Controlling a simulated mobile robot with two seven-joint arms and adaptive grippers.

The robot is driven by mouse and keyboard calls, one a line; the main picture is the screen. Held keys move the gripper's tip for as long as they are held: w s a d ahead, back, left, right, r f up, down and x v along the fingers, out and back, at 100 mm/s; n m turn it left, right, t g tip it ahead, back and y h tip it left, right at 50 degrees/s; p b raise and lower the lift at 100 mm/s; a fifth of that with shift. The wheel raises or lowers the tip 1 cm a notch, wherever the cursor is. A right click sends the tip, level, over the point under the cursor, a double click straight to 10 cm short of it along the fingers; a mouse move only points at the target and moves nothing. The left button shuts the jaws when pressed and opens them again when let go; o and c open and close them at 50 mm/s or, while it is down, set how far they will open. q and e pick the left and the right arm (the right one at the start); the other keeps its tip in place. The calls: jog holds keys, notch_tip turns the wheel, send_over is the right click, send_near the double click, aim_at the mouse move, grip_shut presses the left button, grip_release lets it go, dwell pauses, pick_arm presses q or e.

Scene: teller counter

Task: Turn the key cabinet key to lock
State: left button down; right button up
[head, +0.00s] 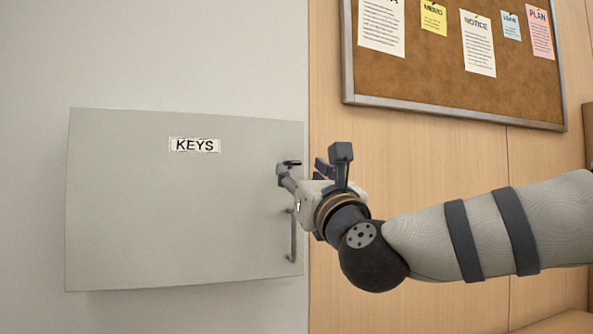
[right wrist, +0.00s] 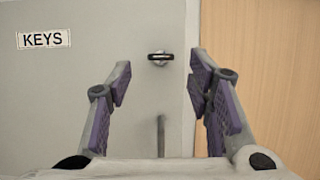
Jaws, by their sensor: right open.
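The grey key cabinet (head: 160,220) hangs on the pale wall at the left of the head view, its door shut. It bears a white KEYS label (head: 195,145), also seen in the right wrist view (right wrist: 43,39). The dark key (right wrist: 160,57) sits in a round lock near the door's right edge, its bow lying level. My right gripper (head: 312,162) is open in front of that edge. In the right wrist view its two purple-padded fingers (right wrist: 160,75) stand apart, with the key between and beyond their tips. I see no contact. My left gripper is not in view.
A grey bar handle (head: 292,236) stands upright on the door below the lock; it also shows between the fingers in the right wrist view (right wrist: 161,136). A wood panel (head: 420,150) lies right of the cabinet, with a cork notice board (head: 440,75) above my right arm.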

aim_at(295, 165)
jog(key=x, duration=0.5)
jog(key=shift+w, duration=0.15)
grip_shut()
